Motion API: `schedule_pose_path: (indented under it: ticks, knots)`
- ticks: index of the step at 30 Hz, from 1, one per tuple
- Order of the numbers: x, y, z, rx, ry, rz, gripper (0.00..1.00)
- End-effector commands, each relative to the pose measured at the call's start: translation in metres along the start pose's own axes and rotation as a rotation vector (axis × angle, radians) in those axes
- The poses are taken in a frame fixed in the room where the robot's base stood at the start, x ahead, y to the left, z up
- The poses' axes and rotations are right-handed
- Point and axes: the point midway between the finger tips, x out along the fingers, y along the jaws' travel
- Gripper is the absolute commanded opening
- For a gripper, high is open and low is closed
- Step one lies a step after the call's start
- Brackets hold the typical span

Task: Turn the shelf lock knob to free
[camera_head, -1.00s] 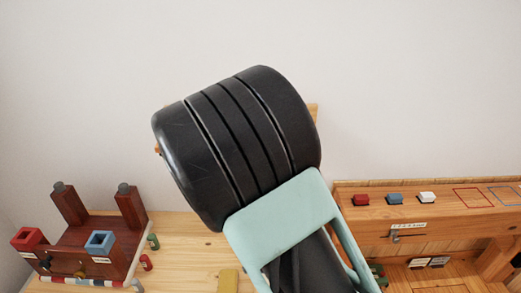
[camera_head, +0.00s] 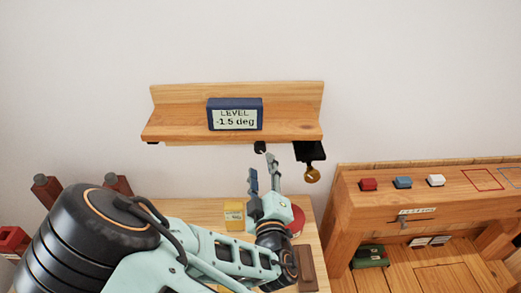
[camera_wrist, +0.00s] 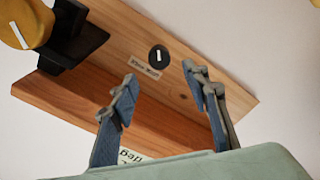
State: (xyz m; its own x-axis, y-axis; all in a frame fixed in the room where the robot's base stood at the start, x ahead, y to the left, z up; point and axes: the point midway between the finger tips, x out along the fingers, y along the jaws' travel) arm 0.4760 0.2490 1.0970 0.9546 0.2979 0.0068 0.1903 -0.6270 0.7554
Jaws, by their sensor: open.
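A wooden wall shelf (camera_head: 170,122) carries a display reading -1.5 deg. Under its middle is a small dark round knob (camera_head: 260,147). In the wrist view this knob (camera_wrist: 158,55) shows a white mark, with a small label (camera_wrist: 145,68) beside it, too blurred to read surely. A brass-coloured knob (camera_head: 312,176) hangs from a black bracket at the shelf's right end. It also shows with a white line in the wrist view (camera_wrist: 25,25). My gripper (camera_head: 262,168) is open and empty below the shelf, pointing up. The dark knob appears between its fingers (camera_wrist: 160,78), apart from both.
The blue level display (camera_head: 235,114) stands on the shelf. Below are a wooden table with a yellow block (camera_head: 235,216), a red round thing (camera_head: 297,220), and a wooden bench (camera_head: 350,200) with coloured blocks at right. The wall around the shelf is bare.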

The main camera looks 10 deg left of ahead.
Motion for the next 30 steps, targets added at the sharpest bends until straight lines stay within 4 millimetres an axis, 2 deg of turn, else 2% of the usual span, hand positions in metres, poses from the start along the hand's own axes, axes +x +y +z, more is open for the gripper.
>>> schedule_pose_path:
  ticks: [1, 19, 24, 30]
  knots:
    - [0.002, -0.005, 0.003, 0.002, 0.003, 0.001, 0.43]
    - [0.018, -0.003, 0.007, 0.005, -0.006, -0.001, 0.43]
    - [0.055, 0.002, 0.004, -0.002, -0.008, 0.0, 0.43]
    - [0.085, 0.002, 0.004, -0.001, -0.007, -0.001, 0.43]
